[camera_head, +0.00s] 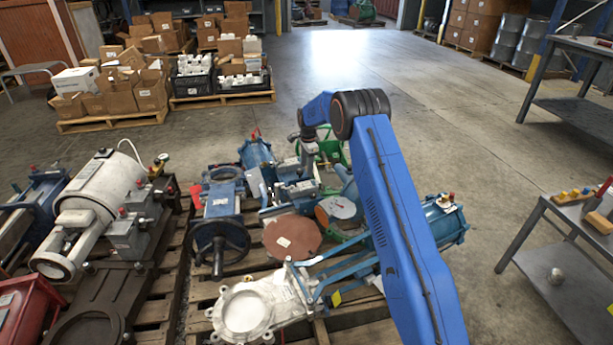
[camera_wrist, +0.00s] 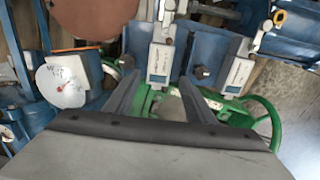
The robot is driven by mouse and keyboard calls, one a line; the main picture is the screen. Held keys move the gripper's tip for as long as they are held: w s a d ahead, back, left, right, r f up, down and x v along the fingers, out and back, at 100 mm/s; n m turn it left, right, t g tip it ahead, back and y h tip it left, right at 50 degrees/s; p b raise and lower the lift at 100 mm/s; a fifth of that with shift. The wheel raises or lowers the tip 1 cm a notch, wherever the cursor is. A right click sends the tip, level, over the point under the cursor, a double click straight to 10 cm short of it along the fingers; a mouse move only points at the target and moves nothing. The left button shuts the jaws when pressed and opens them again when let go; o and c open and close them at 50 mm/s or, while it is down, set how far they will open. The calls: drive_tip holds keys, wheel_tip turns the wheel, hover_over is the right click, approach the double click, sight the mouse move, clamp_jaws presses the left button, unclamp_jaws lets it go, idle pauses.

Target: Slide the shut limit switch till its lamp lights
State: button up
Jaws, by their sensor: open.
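In the wrist view two similar grey-and-blue boxes, which look like limit switches, sit side by side on blue metalwork. One limit switch (camera_wrist: 160,62) lies between and just beyond the fingertips of my gripper (camera_wrist: 158,78). The other limit switch (camera_wrist: 238,74) stands to its right, outside the fingers. I cannot read their labels, so I cannot tell which is the shut one. No lit lamp shows on either. My gripper is open, its fingers apart with nothing held. In the head view my gripper (camera_head: 308,158) hangs down over the blue valve parts, and the switches are too small to tell.
A green handwheel (camera_wrist: 262,122) lies below the switches. A brown disc (camera_head: 291,238), a white-faced disc (camera_head: 339,208) and a black handwheel (camera_head: 219,250) crowd the pallet. A grey table (camera_head: 561,262) stands at right. Clear floor (camera_head: 430,120) lies beyond.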

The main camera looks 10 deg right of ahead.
wheel_tip(320, 180, up, 5)
hover_over(308, 184)
drive_tip(key=s, duration=0.2)
drive_tip(key=shift+a, duration=0.35)
drive_tip(key=f, duration=0.6)
drive_tip(key=w+f, duration=0.1)
drive_tip(key=f, duration=0.5)
drive_tip(key=w+f, duration=0.1)
drive_tip(key=f, duration=0.5)
drive_tip(key=shift+d+f, duration=0.25)
drive_tip(key=shift+d, duration=0.05)
